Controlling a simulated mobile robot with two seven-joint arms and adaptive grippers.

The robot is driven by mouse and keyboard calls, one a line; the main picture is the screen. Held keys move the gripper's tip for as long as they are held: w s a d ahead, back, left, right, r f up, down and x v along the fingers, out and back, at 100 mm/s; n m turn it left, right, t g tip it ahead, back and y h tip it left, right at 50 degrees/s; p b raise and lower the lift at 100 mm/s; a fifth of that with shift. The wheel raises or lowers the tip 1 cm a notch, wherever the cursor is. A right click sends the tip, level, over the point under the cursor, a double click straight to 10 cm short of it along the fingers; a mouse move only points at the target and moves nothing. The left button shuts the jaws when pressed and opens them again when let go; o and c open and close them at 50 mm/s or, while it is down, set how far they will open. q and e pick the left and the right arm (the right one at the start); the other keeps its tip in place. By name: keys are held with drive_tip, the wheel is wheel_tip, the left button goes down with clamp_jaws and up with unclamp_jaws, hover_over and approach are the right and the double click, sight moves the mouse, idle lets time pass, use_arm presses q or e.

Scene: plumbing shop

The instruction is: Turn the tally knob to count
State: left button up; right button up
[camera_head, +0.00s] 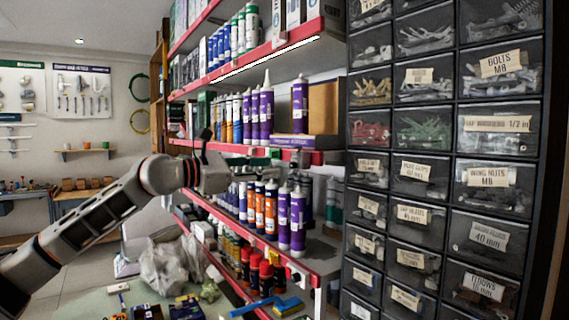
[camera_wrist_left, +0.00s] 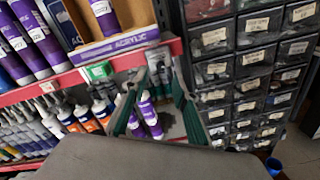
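My left gripper (camera_head: 262,161) reaches in from the left to the red shelf edge. In the left wrist view its two dark green fingers (camera_wrist_left: 157,88) stand apart, so it is open. A small grey thing (camera_wrist_left: 159,62) shows between and just beyond the fingertips, at the shelf edge; it may be the tally counter, but I cannot make out its knob. I cannot tell whether the fingers touch it. A small green-and-white thing (camera_wrist_left: 98,71) is on the shelf edge left of the fingers. My right gripper is in neither view.
Purple tubes (camera_head: 300,104) and a purple "ACRYLIC" box (camera_wrist_left: 117,45) stand on the shelf above the edge. More tubes (camera_head: 298,222) stand on the shelf below. A drawer cabinet (camera_head: 453,154) stands close on the right. Free room is on the left, over the floor.

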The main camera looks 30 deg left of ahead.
sight(291, 165)
use_arm(q)
drive_tip(key=p+x, duration=0.2)
drive_tip(key=x, duration=0.3)
drive_tip(key=shift+r, duration=0.1)
drive_tip(key=shift+w+d, duration=0.25)
drive_tip(key=shift+w, duration=0.15)
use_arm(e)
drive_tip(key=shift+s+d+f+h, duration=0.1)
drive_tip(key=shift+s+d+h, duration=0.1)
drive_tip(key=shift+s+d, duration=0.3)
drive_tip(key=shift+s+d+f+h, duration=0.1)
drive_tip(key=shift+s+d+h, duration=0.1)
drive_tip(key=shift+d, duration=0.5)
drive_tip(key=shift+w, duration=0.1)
use_arm(q)
clamp_jaws()
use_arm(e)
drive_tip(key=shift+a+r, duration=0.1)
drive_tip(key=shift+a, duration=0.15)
